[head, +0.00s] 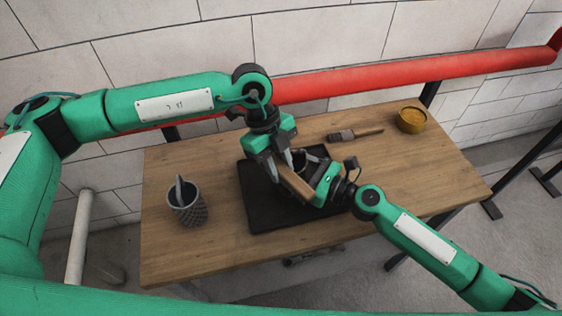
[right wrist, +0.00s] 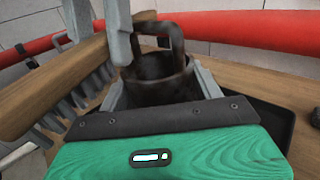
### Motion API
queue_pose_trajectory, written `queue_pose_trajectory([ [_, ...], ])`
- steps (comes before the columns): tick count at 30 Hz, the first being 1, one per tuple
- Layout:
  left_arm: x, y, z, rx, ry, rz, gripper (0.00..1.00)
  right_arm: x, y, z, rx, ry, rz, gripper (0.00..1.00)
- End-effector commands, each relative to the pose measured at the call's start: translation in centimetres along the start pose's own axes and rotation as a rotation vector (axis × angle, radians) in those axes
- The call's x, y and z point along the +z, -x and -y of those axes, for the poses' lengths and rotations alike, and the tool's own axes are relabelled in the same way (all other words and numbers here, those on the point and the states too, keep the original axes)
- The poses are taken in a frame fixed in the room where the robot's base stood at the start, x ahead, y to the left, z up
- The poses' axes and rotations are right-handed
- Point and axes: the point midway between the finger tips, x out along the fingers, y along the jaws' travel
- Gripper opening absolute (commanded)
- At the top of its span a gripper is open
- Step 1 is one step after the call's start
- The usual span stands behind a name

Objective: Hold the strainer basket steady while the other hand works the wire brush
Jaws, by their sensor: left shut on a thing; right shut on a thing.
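The wire brush, a wooden block with grey bristles, shows in the head view (head: 296,186) and at the left of the right wrist view (right wrist: 50,85). My left gripper (head: 284,164) is shut on it from above. A dark, stained strainer basket (right wrist: 158,80) with a loop handle stands between the fingers of my right gripper (right wrist: 158,92), which is shut on it. In the head view the basket (head: 311,157) is mostly hidden by the grippers. The brush is beside the basket; I cannot tell whether they touch.
A black mat (head: 258,217) lies under the work on the wooden table (head: 165,255). A grey mesh cup (head: 188,210) stands at left. A flat brush (head: 345,135) and a yellow bowl (head: 411,121) are at the back right. A red pipe (head: 400,75) runs behind. The table's right side is clear.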

Motion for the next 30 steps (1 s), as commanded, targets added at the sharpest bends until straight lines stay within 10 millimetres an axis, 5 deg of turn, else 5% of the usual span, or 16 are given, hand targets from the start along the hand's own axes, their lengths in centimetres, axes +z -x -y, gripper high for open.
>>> queue_pose_trajectory([
  [8, 1.7, 0.6, -2.2, -0.005, 0.01, 0.006, 0.0, -0.2, 0.1, -0.2, 0.005, -0.003, -0.003, 0.33],
  [25, -1.0, 0.4, 1.9, -0.008, 0.005, 0.002, 0.0, -0.2, 0.0, -0.4, 0.007, -0.004, -0.002, 0.33],
  [30, -2.5, 4.1, 2.0, -0.014, 0.002, 0.004, 0.0, -0.1, -0.1, -0.5, 0.01, -0.003, -0.001, 0.34],
])
